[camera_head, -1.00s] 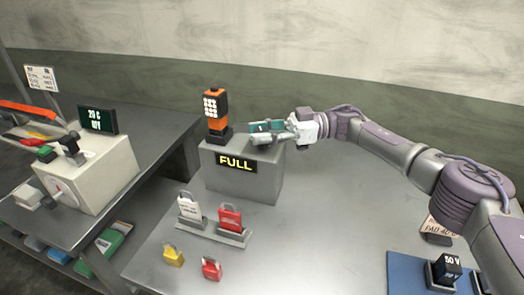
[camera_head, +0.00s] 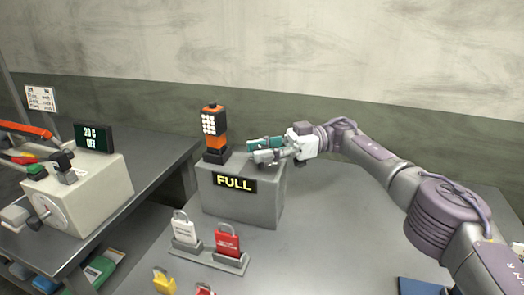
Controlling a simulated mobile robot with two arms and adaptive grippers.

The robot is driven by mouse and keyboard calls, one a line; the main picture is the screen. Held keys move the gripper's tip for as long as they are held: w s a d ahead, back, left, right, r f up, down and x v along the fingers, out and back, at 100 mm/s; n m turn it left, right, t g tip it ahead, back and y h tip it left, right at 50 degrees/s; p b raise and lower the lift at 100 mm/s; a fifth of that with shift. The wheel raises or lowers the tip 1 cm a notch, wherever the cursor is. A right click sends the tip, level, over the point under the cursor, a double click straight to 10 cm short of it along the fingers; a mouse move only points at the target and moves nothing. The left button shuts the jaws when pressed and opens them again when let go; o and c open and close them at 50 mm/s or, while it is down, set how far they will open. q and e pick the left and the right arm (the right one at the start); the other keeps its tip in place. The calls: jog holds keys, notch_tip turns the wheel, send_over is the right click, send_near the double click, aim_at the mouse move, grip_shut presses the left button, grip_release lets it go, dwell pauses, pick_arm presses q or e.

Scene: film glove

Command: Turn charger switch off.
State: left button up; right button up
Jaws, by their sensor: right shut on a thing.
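The charger (camera_head: 243,207) is a grey box on the table with a lit sign reading FULL (camera_head: 234,184) on its front. An orange and black handheld unit (camera_head: 214,134) with a bright lamp face stands upright on the left of its top. My right gripper (camera_head: 259,150), with teal and grey fingers, reaches in from the right. It is shut low over the right part of the charger's top. The charger switch is hidden by the fingers, and I cannot see its position. My left gripper is out of view.
A white padlock (camera_head: 185,230) and a red padlock (camera_head: 227,240) stand on a rack in front of the charger. Yellow (camera_head: 163,282) and red tags lie nearer. A beige machine (camera_head: 85,200) with a 20 C OFF display (camera_head: 94,138) is on the left bench.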

aim_at(261, 148)
jog(key=o, duration=1.2)
jog(key=shift+a, duration=0.15)
notch_tip(261, 148, up, 10)
